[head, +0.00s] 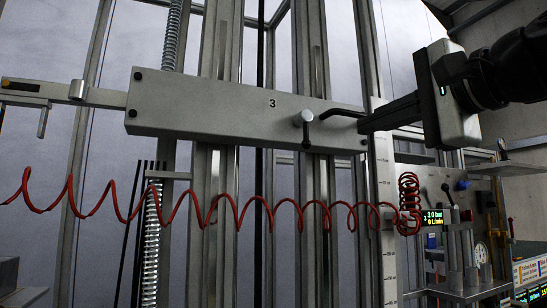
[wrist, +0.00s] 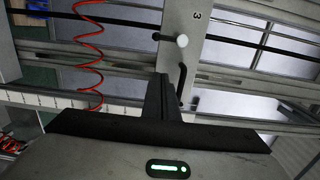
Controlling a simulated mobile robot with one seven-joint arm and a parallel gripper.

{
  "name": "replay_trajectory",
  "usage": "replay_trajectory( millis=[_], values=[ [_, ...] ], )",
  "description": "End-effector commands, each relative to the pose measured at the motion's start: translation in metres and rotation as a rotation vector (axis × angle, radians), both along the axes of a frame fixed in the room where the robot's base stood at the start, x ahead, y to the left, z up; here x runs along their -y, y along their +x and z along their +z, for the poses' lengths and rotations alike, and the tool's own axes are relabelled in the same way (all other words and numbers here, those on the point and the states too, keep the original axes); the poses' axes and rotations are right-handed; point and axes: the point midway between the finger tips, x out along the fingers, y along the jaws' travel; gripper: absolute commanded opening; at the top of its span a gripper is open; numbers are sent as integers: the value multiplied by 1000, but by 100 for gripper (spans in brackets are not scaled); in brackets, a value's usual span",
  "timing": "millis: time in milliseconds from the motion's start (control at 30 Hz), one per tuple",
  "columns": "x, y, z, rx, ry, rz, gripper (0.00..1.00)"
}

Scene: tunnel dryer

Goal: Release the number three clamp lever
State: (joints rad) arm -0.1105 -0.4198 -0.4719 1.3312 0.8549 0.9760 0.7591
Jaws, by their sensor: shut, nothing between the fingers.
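A grey clamp housing (head: 200,108) marked 3 spans the upper middle of the head view; it also shows in the wrist view (wrist: 205,55). On its face are a pale round knob (head: 304,117) with a short black rod and, to its right, a bent black lever (head: 340,112). The knob (wrist: 182,40) and black lever (wrist: 182,78) also show in the wrist view. My gripper (head: 363,124) is shut and empty, its tips by the lever's right end. In the wrist view the fingertips (wrist: 161,78) are just left of the lever. I cannot tell whether they touch.
A coiled red hose (head: 240,215) hangs across below the housing. Upright metal posts (head: 315,60) stand behind it. A ruled white strip (head: 385,200) stands just below my gripper. A panel with gauges and a display (head: 434,217) is at the lower right.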

Motion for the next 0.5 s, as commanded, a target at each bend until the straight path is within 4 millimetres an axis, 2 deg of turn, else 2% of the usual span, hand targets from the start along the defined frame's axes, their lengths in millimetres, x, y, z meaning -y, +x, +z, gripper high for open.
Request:
replay_trajectory(
  millis=[33, 300, 500],
  values=[
    [-4, 12, 0, -3, 0, 1, 0],
    [-25, 65, 1, -2, -1, 1, 0],
    [-52, 59, 1, 2, 1, -1, 0]
  ],
)
